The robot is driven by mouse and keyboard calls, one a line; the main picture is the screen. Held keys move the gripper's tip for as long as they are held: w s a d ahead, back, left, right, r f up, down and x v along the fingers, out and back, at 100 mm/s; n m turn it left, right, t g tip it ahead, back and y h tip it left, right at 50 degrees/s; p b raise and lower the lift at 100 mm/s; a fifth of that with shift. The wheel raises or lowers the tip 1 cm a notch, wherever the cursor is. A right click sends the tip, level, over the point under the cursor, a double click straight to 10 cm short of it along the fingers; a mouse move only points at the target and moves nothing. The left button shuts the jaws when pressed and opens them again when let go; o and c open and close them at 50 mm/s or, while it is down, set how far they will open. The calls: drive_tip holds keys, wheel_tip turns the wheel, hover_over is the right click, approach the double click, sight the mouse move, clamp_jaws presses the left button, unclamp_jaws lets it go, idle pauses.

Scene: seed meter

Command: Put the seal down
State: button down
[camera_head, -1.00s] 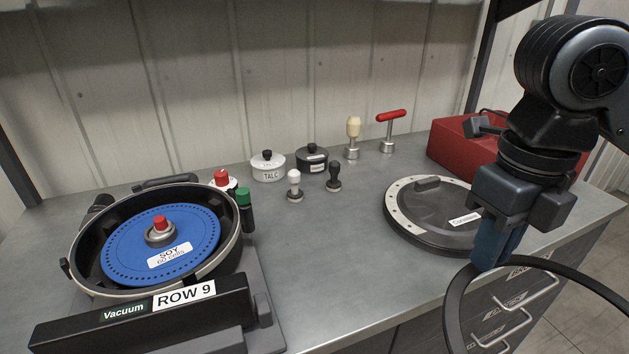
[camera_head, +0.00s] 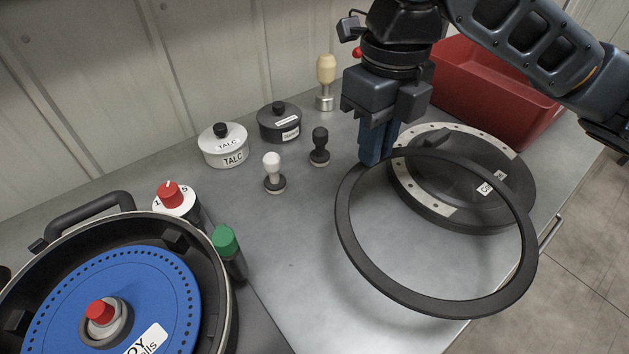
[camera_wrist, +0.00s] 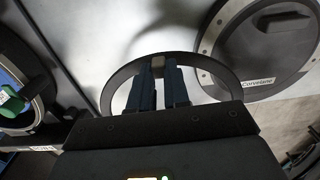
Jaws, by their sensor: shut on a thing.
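The seal is a large thin black ring (camera_head: 352,246). My gripper (camera_head: 374,158) is shut on its far left rim, and the rest of the ring reaches toward the front right. The ring appears to be held above the bench, partly over the near left edge of a round black cover. In the wrist view the seal (camera_wrist: 112,84) curves around the blue fingers of my gripper (camera_wrist: 159,72), which meet its rim. How high the ring is above the bench is hard to tell.
The round black cover (camera_head: 470,180) lies on the grey bench (camera_head: 295,270). A red bin (camera_head: 490,85) stands behind it. At left is the seed meter with a blue disc (camera_head: 150,285). Bench between is clear.

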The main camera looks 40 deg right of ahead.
drive_tip(key=w+a+f, duration=0.1)
drive_tip(key=a, duration=0.1)
drive_tip(key=w+a+f, duration=0.1)
drive_tip(key=a+f, duration=0.1)
drive_tip(key=w+a+f, duration=0.1)
drive_tip(key=w+a, duration=0.1)
drive_tip(key=shift+w+a+f+p, duration=0.1)
drive_tip(key=shift+a+f+p, duration=0.25)
drive_tip(key=shift+f+p, duration=0.05)
drive_tip(key=shift+f, duration=2)
drive_tip(key=c, duration=1.1)
unclamp_jaws()
drive_tip(key=shift+f, duration=0.1)
wheel_tip(320, 180, up, 12)
drive_tip(key=shift+p, duration=0.45)
